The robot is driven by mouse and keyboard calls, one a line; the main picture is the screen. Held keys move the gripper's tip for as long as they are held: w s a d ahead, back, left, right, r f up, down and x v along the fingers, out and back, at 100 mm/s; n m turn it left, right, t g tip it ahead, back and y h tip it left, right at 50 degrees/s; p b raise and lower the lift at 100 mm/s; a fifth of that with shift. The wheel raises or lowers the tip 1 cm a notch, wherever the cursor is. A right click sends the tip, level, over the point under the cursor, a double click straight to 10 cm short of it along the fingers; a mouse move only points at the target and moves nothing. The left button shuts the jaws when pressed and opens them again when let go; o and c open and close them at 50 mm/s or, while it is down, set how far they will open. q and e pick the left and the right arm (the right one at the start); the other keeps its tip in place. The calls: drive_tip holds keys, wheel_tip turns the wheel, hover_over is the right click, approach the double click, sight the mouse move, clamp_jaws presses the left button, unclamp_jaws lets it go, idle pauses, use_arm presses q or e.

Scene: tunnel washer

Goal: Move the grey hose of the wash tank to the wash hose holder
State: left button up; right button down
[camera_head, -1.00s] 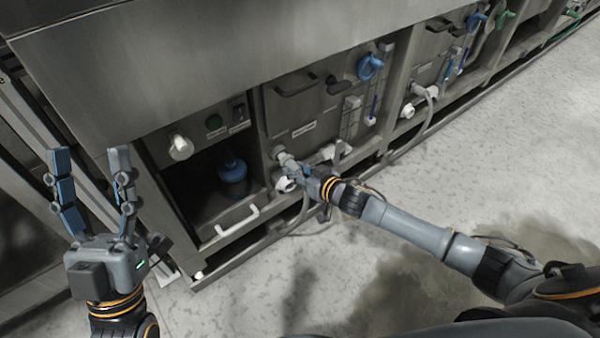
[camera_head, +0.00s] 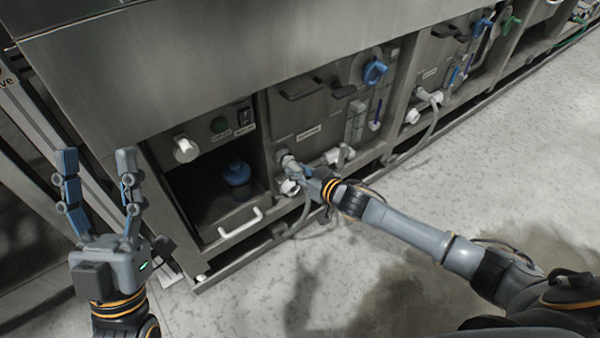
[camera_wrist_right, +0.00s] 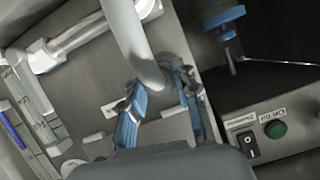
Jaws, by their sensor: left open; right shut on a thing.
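My right gripper (camera_head: 306,174) is at the front of the near wash tank panel (camera_head: 300,112), beside a light round fitting (camera_head: 282,156). It is shut on the grey hose (camera_wrist_right: 150,75), which runs between its fingers in the right wrist view. In the head view the hose (camera_head: 302,214) hangs below the gripper toward the floor. The gripper hides the held part, and I cannot tell whether the hose end touches the fitting. I cannot tell for certain which fitting is the wash hose holder. My left gripper (camera_head: 97,157) is open and empty, left of the machine.
White pipe fittings (camera_head: 340,154) stick out right of my right gripper. An open compartment with a blue-capped part (camera_head: 235,172) and a white handle (camera_head: 240,222) lies to the left. A blue valve handle (camera_head: 375,71) is above right. The floor (camera_head: 450,180) in front is clear.

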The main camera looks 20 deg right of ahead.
idle(0.3)
drive_tip(key=c, duration=0.9)
unclamp_jaws()
drive_tip(key=shift+s, duration=0.1)
drive_tip(key=v, duration=1.1)
drive_tip(key=shift+s+d+r, duration=0.15)
drive_tip(key=shift+s+r, duration=0.15)
